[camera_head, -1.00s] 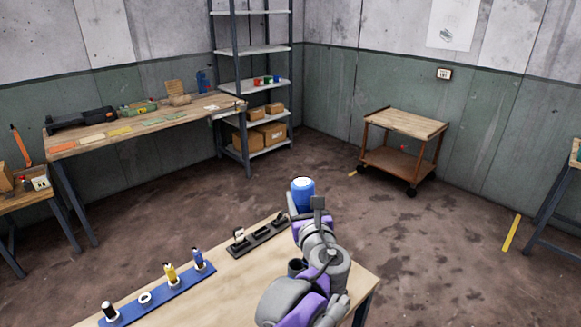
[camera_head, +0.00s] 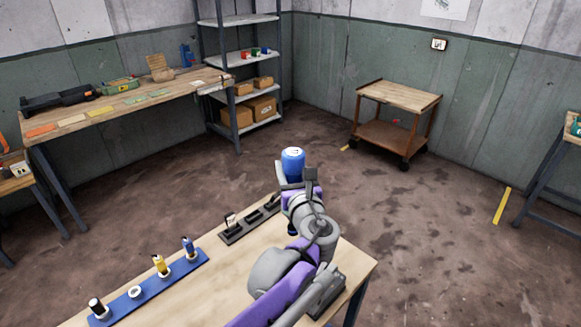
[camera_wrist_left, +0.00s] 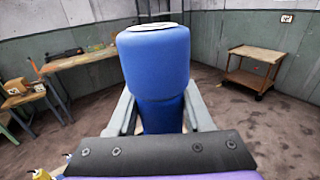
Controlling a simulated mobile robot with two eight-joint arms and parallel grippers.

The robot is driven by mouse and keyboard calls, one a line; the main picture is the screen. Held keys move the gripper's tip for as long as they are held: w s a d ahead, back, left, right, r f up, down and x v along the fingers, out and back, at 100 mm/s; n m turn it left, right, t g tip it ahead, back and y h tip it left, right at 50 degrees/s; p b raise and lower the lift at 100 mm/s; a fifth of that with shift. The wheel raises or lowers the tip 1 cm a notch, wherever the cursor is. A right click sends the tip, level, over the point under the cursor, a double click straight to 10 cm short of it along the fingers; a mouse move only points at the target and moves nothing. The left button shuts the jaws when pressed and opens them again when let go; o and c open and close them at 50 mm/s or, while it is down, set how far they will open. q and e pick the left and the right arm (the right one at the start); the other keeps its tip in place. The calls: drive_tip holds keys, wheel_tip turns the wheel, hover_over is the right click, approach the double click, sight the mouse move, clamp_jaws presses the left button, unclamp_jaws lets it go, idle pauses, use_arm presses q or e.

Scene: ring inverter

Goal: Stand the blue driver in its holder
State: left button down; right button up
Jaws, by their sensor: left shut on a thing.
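My left gripper (camera_head: 294,179) is shut on the blue driver (camera_head: 292,160), a thick blue handle with a white top. The handle stands roughly upright, above the far edge of the workbench in the head view. In the left wrist view the driver (camera_wrist_left: 155,62) fills the middle between the two grey fingers; its lower end is hidden behind the gripper. A blue strip holder (camera_head: 117,310) lies on the bench at front left. It carries a black, a yellow (camera_head: 159,265) and a small blue tool (camera_head: 189,248), and an empty-looking white ring (camera_head: 135,292). My right gripper is not in view.
A dark slotted tray (camera_head: 234,238) lies on the bench (camera_head: 215,290) between the strip and my arm. A shelf rack, another workbench (camera_head: 140,100) and a wooden trolley (camera_head: 398,95) stand farther back. The bench is bare between strip and arm.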

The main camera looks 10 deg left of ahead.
use_arm(q)
wheel_tip(320, 180, down, 16)
drive_tip(key=b, duration=0.8)
drive_tip(key=shift+f, duration=0.25)
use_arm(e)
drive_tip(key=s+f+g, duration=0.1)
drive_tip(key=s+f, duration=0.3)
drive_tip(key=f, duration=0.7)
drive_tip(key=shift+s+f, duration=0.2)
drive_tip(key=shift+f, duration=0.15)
use_arm(q)
drive_tip(key=shift+w+f+b, duration=0.1)
drive_tip(key=shift+f+b, duration=0.05)
drive_tip(key=shift+b, duration=0.2)
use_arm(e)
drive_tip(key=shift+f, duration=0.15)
use_arm(q)
drive_tip(key=shift+c, duration=1.1)
unclamp_jaws()
